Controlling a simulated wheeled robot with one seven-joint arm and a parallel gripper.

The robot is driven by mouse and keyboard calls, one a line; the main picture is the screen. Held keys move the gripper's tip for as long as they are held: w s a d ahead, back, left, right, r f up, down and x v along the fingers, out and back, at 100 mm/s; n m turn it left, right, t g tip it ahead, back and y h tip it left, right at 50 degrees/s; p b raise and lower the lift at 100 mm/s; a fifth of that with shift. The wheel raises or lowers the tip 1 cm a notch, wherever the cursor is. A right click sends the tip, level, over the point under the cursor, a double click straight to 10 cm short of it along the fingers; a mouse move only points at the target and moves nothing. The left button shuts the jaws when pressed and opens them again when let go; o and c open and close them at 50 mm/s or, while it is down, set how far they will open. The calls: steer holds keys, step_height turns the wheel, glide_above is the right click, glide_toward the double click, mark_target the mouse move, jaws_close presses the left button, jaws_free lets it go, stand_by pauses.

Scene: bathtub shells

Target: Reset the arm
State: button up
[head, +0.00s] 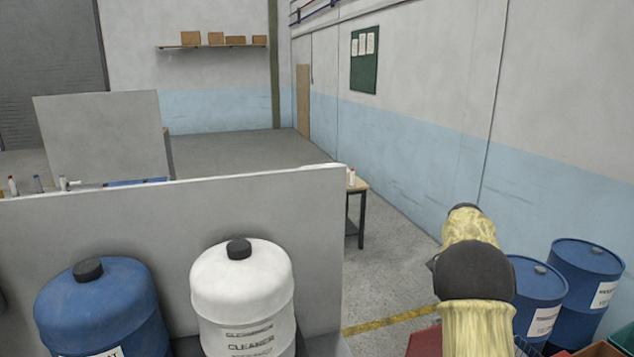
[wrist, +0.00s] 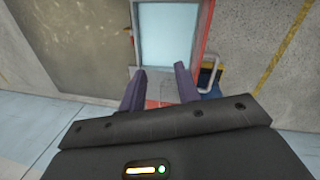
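My gripper (wrist: 160,76) shows in the wrist view with its two dark fingers apart and nothing between them. In the head view my arm (head: 475,275), with yellowish covers and dark joints, is at the lower right. Its gripper end does not show in the head view. In the wrist view a pale blue panel (wrist: 166,32) with a red edge lies beyond the fingertips.
A blue drum (head: 100,310) and a white cleaner drum (head: 243,300) stand before a grey partition (head: 200,208). Blue barrels (head: 588,275) stand beside my arm at the right. A table (head: 358,192) stands behind the partition. Open floor (head: 385,270) lies between.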

steer(key=s+a+f+n+t+b, duration=0.1)
steer(key=s+a+f+n, duration=0.1)
steer(key=s+a+n, duration=0.2)
steer(key=s+a+f+n+t+b, duration=0.1)
steer(key=s+a+f+n+t, duration=0.1)
steer(key=s+a, duration=0.6)
steer(key=s+a+f+n+t+b, duration=0.1)
steer(key=s+a+f+n, duration=0.3)
steer(key=s, duration=0.8)
steer(key=shift+s+a+f+n+y, duration=0.2)
steer(key=shift+s+a+n+y, duration=0.1)
steer(key=shift+a+n, duration=0.75)
steer(key=shift+w+a, duration=0.1)
steer(key=shift+w, duration=0.1)
